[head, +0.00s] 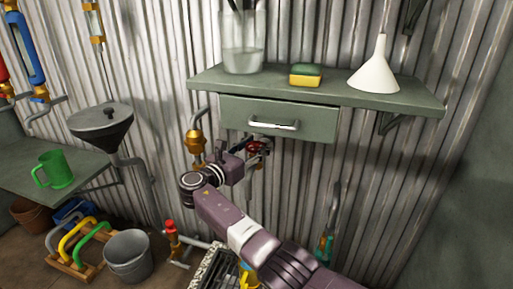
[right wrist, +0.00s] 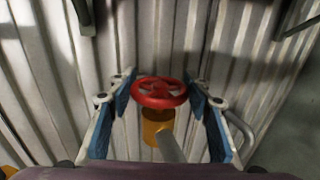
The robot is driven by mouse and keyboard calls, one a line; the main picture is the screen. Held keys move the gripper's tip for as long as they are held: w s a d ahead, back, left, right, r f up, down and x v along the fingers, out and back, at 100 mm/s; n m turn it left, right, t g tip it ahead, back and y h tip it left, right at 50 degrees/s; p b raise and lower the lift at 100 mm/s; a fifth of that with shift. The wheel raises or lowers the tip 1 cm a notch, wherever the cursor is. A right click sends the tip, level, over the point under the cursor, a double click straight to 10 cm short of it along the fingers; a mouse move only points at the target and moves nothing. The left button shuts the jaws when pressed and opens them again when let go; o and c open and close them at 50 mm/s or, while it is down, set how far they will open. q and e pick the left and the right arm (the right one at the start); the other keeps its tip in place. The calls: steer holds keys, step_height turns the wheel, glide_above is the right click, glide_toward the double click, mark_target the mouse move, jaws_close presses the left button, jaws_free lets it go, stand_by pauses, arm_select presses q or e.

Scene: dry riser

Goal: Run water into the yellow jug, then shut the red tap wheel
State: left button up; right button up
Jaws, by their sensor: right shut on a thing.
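The red tap wheel (head: 257,147) is on the corrugated wall below the drawer, partly hidden by my right gripper (head: 254,152). In the right wrist view the red tap wheel (right wrist: 160,92) sits between the blue-padded fingers of my right gripper (right wrist: 163,88), on an ochre valve body with a grey stem. The gripper is shut on the wheel. A yellow thing (head: 247,278), perhaps the yellow jug, shows low down beside a grating and is mostly hidden by my right arm. I cannot see its inside or any water. My left gripper is not in view.
The shelf with a drawer (head: 278,122) overhangs the wheel; a glass jar (head: 241,45), sponge (head: 305,75) and white funnel (head: 375,70) stand on it. At left are a green mug (head: 55,170), grey bucket (head: 128,256) and dark funnel (head: 101,122). A red-topped pipe (head: 171,235) stands near the grating.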

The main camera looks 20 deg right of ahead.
steer(key=o, duration=1.2)
steer(key=shift+c, duration=0.2)
steer(key=v, duration=1.2)
